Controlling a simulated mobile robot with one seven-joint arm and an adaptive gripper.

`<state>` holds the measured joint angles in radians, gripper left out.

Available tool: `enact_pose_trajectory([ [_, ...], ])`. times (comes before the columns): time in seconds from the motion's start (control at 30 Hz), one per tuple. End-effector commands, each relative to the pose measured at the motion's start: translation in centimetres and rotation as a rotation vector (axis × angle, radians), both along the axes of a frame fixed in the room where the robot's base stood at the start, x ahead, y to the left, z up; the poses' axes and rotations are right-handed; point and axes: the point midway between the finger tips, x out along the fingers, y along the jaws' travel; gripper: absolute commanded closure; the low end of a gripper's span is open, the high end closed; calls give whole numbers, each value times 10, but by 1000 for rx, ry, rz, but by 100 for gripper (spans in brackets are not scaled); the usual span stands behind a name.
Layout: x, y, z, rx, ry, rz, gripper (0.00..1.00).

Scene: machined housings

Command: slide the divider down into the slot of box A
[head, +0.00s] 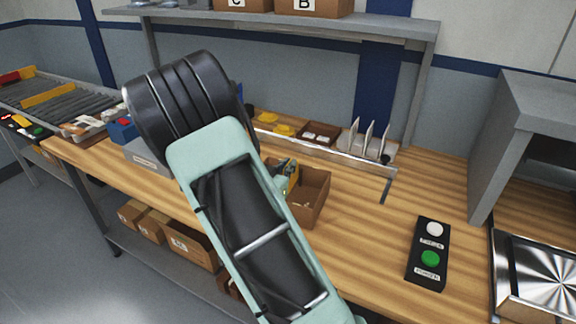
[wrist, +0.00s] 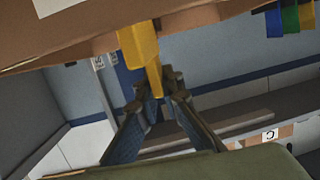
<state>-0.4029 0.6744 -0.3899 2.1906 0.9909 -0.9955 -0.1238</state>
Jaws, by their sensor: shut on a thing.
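My gripper (wrist: 162,88) shows in the wrist view with its fingertips close together, shut on a narrow yellow piece (wrist: 140,45). I cannot tell for sure that this piece is the divider. A brown surface (wrist: 85,48) lies close beyond the fingertips across the top of that view. In the head view an open brown box (head: 318,190) stands on the wooden bench, partly behind my arm, with something yellow at its left side. No letter shows on it, so I cannot confirm it as box A, and its slot is hidden. My arm hides most of the gripper there.
A rack with upright white panels (head: 370,140) stands behind the box, beyond a metal rail (head: 340,158). A black button box (head: 428,254) sits to the right. Boxes C (head: 246,5) and B (head: 316,8) are on the upper shelf.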

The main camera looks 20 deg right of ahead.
Motion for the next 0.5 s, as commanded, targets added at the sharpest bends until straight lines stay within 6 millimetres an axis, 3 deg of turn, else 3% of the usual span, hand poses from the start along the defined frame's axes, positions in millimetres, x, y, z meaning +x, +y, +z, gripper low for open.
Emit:
enact_pose_trajectory([
  [0.5, 0, 0, -14, -1, -1, 0, 100],
])
